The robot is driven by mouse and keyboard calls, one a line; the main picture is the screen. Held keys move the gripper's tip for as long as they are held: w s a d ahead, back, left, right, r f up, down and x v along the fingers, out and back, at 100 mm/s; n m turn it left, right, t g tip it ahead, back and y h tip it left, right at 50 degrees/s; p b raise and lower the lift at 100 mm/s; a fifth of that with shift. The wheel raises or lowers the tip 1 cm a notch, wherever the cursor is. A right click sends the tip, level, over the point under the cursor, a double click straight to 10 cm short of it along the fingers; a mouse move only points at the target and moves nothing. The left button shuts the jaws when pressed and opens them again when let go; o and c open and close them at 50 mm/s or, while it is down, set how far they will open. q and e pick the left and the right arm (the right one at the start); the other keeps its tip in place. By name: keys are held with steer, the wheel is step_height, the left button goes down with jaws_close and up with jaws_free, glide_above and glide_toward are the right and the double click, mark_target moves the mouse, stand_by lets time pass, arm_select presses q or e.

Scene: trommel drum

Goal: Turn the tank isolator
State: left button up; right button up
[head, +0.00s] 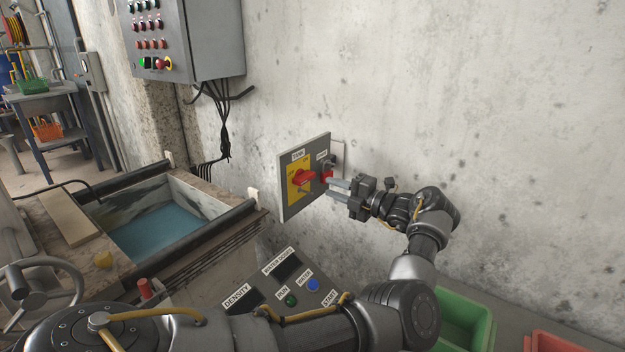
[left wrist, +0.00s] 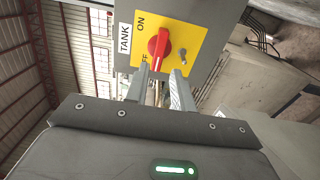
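The tank isolator is a red rotary knob (head: 304,177) on a yellow plate, on a grey wall box (head: 290,208). In the left wrist view the red knob (left wrist: 159,45) sits between ON and OFF marks beside a TANK label (left wrist: 124,38). Its handle lies roughly level across the plate, its longer end toward the OFF side. My left gripper (head: 330,187) is in front of the box, pointing at it. In the left wrist view its fingers (left wrist: 160,74) are apart, with the handle's end lined up between the tips; contact cannot be told. My right gripper is not in view.
A second red switch (head: 327,174) is on the same box, close beside my fingers. A sloping console (head: 262,294) with buttons is below. A tank of blue water (head: 160,228) is left. A control cabinet (head: 213,40) hangs above. A green bin (head: 462,318) is lower right.

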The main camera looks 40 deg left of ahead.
mark_target(308, 179)
arm_select(q)
steer(key=a, duration=0.5)
steer(key=s+a, duration=0.1)
steer(key=a, duration=0.1)
steer(key=shift+a, duration=0.35)
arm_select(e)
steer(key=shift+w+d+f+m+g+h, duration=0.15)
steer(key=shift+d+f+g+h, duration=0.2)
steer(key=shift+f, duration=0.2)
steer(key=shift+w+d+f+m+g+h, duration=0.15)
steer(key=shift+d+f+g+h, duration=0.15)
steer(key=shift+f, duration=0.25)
arm_select(q)
steer(key=shift+c, duration=0.3)
jaws_close()
